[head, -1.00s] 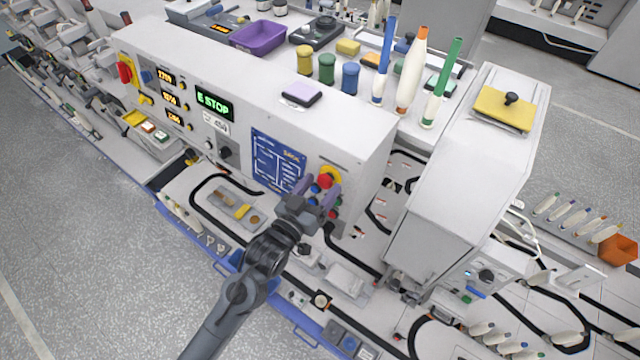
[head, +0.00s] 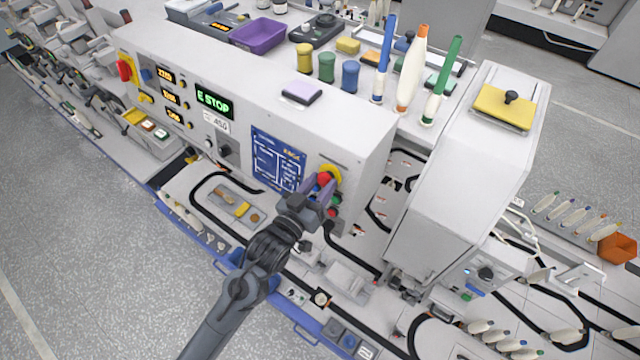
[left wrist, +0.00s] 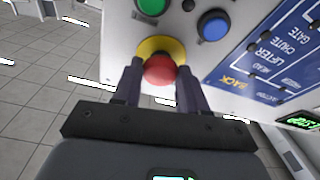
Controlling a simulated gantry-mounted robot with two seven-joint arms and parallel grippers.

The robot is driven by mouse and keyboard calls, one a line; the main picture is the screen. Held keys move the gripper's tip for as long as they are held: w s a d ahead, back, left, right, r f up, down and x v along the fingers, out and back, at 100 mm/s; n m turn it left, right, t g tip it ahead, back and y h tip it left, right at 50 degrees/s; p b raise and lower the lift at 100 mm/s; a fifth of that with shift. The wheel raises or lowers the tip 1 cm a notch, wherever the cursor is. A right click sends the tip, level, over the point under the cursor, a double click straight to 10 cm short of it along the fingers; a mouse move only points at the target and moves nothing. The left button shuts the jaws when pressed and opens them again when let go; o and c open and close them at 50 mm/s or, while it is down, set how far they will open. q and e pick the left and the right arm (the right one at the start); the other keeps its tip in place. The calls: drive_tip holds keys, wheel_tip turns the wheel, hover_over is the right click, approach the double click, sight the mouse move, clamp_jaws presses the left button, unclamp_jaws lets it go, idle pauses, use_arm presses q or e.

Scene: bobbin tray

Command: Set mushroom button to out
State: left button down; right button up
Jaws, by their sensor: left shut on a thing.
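The mushroom button has a red cap on a yellow collar and sits on the front of the white machine panel. In the head view the red cap (head: 324,179) is partly covered by my left gripper (head: 322,188). In the left wrist view the red cap (left wrist: 160,70) lies between the two fingers of my left gripper (left wrist: 160,84), with the yellow collar (left wrist: 152,47) behind it. The left gripper is shut on the cap. My right gripper is not in view.
A green button (left wrist: 152,4) and a blue button (left wrist: 213,25) sit close beside the mushroom button. A blue diagram plate (head: 277,160) is to its left in the head view. A green display (head: 214,103) reads E STOP. A tall white cabinet (head: 460,170) stands to the right.

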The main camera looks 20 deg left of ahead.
use_arm(q)
drive_tip(key=shift+s+r+p, duration=0.25)
drive_tip(key=shift+r+p, duration=0.05)
drive_tip(key=shift+p, duration=0.05)
drive_tip(key=shift+s+a, duration=0.1)
drive_tip(key=shift+s, duration=0.2)
drive_tip(key=c, duration=0.6)
unclamp_jaws()
drive_tip(key=shift+f, duration=0.1)
drive_tip(key=shift+s, duration=0.15)
drive_tip(key=s+a+b, duration=0.2)
drive_tip(key=s+b, duration=0.1)
drive_tip(key=s, duration=0.7)
drive_tip(key=shift+s, duration=0.2)
